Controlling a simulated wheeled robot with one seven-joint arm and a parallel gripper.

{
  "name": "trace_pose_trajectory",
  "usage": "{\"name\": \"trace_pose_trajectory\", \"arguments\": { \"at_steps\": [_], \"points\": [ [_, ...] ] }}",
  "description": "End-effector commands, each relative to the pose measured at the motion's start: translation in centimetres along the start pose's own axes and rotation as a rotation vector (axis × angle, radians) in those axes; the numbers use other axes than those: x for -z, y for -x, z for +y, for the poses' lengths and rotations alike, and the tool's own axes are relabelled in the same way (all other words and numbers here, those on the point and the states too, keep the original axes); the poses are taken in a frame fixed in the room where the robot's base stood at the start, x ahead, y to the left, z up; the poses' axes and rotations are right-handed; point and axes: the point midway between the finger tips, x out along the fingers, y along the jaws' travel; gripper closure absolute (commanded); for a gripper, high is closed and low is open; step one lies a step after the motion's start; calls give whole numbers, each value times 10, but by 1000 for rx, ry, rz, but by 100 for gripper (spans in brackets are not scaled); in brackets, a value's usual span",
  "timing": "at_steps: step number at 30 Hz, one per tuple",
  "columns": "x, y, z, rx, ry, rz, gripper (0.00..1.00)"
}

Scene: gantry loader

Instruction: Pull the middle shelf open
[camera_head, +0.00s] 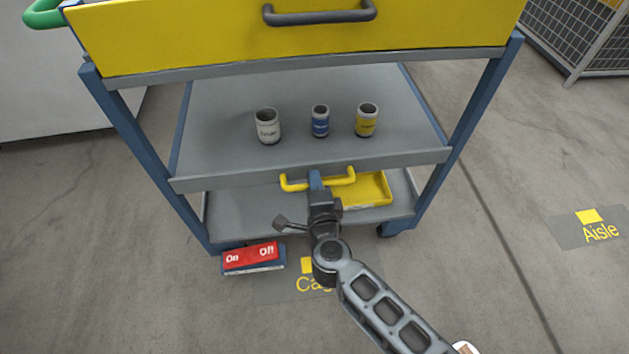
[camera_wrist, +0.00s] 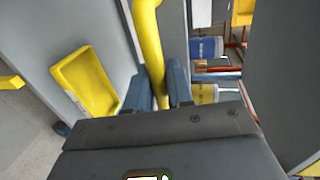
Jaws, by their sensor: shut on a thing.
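The middle shelf (camera_head: 220,150) is a grey tray in a blue-framed cart, with a yellow bar handle (camera_head: 293,185) on its front edge. My gripper (camera_head: 316,180) is at the middle of this handle, shut on it. In the wrist view, the yellow handle (camera_wrist: 149,40) runs between the two blue fingers (camera_wrist: 160,88). Three cans stand upright on the shelf: a white one (camera_head: 267,127), a blue one (camera_head: 320,121) and a yellow one (camera_head: 366,120).
A yellow drawer (camera_head: 200,35) with a dark handle (camera_head: 320,16) is above. A yellow bin (camera_head: 375,190) sits on the bottom shelf (camera_head: 240,212). Floor to the right is open, with an Aisle marking (camera_head: 592,229).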

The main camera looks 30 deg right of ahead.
Motion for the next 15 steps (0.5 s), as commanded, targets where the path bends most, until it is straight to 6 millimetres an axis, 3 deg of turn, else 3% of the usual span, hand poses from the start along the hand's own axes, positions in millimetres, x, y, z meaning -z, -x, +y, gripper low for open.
{"name": "trace_pose_trajectory", "arguments": {
  "at_steps": [8, 15],
  "points": [
    [1, 47, 8, -6, 3, -2, 100],
    [0, 108, 21, -6, 3, -2, 100]
  ]
}}
